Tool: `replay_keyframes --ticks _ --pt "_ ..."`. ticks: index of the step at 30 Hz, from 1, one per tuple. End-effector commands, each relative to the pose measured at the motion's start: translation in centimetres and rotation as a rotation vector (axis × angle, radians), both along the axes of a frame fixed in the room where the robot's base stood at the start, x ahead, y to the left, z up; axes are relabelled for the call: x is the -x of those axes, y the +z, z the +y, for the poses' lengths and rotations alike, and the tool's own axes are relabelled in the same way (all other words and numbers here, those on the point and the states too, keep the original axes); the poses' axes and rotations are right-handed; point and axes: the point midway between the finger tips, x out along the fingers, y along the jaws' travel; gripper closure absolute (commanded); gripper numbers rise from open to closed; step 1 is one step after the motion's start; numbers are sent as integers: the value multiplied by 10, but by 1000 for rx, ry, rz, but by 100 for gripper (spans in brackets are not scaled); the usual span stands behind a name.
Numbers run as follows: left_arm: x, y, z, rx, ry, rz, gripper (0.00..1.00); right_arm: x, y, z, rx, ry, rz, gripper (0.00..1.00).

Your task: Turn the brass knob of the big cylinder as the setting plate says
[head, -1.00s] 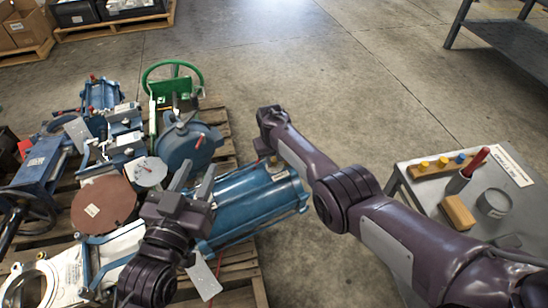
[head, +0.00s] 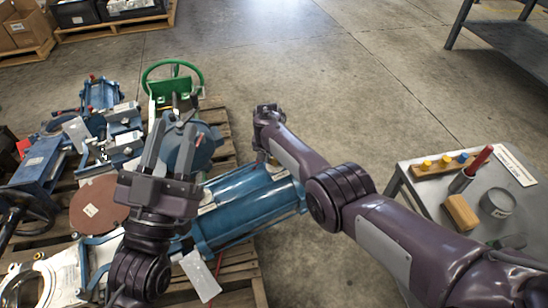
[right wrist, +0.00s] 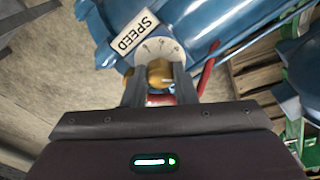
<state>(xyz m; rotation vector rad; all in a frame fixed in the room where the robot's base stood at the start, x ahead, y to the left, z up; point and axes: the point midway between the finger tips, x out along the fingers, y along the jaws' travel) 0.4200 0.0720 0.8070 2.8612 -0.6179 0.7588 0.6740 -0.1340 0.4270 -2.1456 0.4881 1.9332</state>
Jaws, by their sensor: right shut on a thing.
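The big blue cylinder (head: 240,208) lies on the pallet in the middle of the head view. In the right wrist view, the cylinder's blue body (right wrist: 240,22) carries a white dial (right wrist: 178,47) with dark marks and a "SPEED" label (right wrist: 134,32). The brass knob (right wrist: 159,74) sits at the dial, between the fingers of my right gripper (right wrist: 160,82), which is shut on it. My left gripper (head: 171,145) is open and empty above the pallet. I cannot pick out a readable setting plate.
A white tag (head: 200,275) is by the cylinder's near end. Blue machines, a brown disc (head: 97,205) and a green handwheel (head: 172,78) crowd the pallet (head: 222,125). A grey table (head: 420,180) with tools stands right.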

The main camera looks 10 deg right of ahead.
Motion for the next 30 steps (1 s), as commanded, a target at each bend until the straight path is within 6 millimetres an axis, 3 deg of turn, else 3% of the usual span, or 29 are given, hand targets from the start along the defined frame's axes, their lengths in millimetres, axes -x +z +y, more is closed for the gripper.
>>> replay_keyframes --ticks 10,11,16,27,30 --pt "0 1 0 2 0 -4 64 0 0 0 0 -3 -1 98" --pt "0 1 0 2 1 -3 64 0 0 0 0 -2 -1 74" --pt "0 1 0 1 1 -4 64 0 0 0 0 -2 -1 53" --pt "-1 0 0 -3 0 6 64 0 2 0 0 -2 0 53" --pt "-5 -19 -4 -34 -4 88 64 0 4 0 0 -2 0 53"
